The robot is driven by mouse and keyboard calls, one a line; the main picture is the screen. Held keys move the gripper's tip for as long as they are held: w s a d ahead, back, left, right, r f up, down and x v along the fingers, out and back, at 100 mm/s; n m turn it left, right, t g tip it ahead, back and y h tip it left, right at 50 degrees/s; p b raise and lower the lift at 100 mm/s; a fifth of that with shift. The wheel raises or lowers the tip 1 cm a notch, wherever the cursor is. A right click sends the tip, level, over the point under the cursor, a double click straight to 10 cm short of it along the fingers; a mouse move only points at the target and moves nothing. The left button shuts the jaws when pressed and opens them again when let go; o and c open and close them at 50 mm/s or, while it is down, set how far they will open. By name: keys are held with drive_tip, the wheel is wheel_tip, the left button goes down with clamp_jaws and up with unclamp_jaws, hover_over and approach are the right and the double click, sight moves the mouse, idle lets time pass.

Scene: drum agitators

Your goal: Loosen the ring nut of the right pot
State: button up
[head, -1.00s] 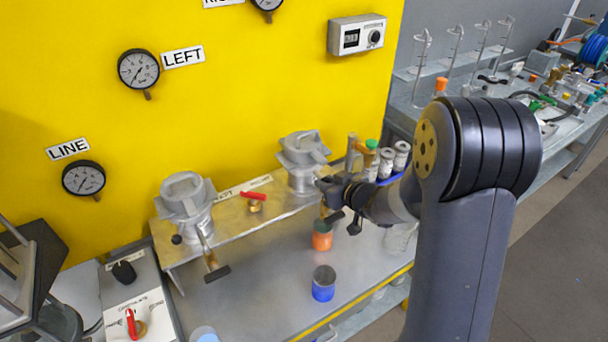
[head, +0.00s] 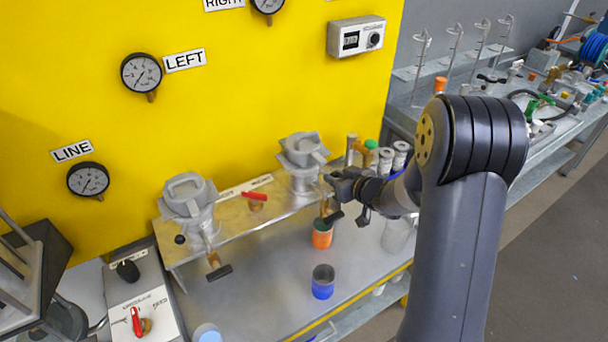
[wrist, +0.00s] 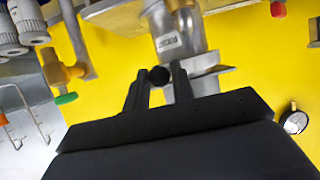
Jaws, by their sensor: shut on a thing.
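The right pot (head: 303,160) is a grey metal vessel with a clamped lid, standing on the shelf against the yellow wall. It also shows in the wrist view as a silvery body with a small label (wrist: 172,30). My gripper (head: 334,183) is just right of and in front of the pot. In the wrist view my gripper's fingers (wrist: 159,82) are shut on a black ball knob (wrist: 158,76) close beside the pot's body. The ring nut itself is not clearly distinguishable, and the knob's link to it is hard to see.
The left pot (head: 188,205) stands further left on the same shelf. A red-handled valve (head: 257,199) lies between the pots. Below are an orange cup (head: 322,235) and a blue cup (head: 323,283). White-capped bottles (head: 399,158) stand close to my wrist.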

drive_tip(key=shift+w+d, duration=0.1)
drive_tip(key=shift+o, duration=0.2)
drive_tip(key=shift+w+d+r+p, duration=0.15)
drive_tip(key=shift+w+d+p, duration=0.3)
drive_tip(key=shift+w+p, duration=0.15)
drive_tip(key=o, duration=0.9)
drive_tip(key=shift+w, duration=0.25)
drive_tip(key=shift+c, duration=0.2)
drive_tip(key=o, duration=0.6)
drive_tip(key=shift+s, duration=0.15)
drive_tip(key=shift+p+v, duration=0.5)
drive_tip(key=shift+v, duration=2.85)
